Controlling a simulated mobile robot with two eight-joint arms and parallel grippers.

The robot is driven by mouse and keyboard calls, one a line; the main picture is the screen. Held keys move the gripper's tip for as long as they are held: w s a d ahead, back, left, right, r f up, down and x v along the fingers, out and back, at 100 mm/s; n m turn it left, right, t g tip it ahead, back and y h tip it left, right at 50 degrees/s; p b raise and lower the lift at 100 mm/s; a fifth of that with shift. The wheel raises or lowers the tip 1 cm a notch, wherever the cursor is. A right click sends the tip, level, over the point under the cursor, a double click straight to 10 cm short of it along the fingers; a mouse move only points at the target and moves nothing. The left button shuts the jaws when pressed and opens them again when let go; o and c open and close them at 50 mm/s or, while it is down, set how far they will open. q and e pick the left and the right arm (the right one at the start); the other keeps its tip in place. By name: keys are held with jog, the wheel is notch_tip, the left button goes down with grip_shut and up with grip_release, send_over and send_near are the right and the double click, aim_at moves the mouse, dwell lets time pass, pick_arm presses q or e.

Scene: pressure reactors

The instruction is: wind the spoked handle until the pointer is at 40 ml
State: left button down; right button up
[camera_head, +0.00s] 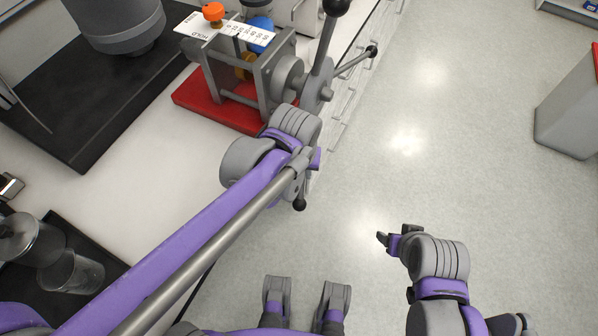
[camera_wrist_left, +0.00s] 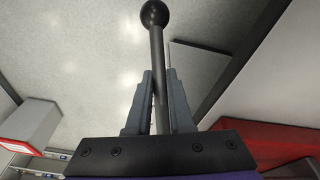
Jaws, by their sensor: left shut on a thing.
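The spoked handle (camera_head: 317,92) is on the right side of a grey-framed device with a red base (camera_head: 222,105). Its grey spokes end in black knobs; one spoke points up and one to the upper right. A black knob (camera_head: 299,204) shows low, just below my left wrist. In the left wrist view, my left gripper (camera_wrist_left: 160,78) is shut on a spoke (camera_wrist_left: 158,60), with its black knob beyond the fingertips. A white scale (camera_head: 246,33) with small numbers tops the device; I cannot make out the pointer. My right gripper (camera_head: 386,239) is empty over the floor; its opening is unclear.
An orange knob (camera_head: 213,12) stands at the scale's left end. A dark slab with a grey vessel (camera_head: 118,28) is at upper left, and a clear glass container (camera_head: 70,272) at lower left. Drawers run below the counter's right edge.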

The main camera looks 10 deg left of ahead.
pick_arm(q)
jog(key=w+d+f+t+h+b, duration=0.1)
jog(key=w+d+f+t+b, duration=0.1)
jog(key=w+f+t, duration=0.2)
jog(key=shift+w+t+h, duration=0.3)
jog(key=shift+w, duration=0.85)
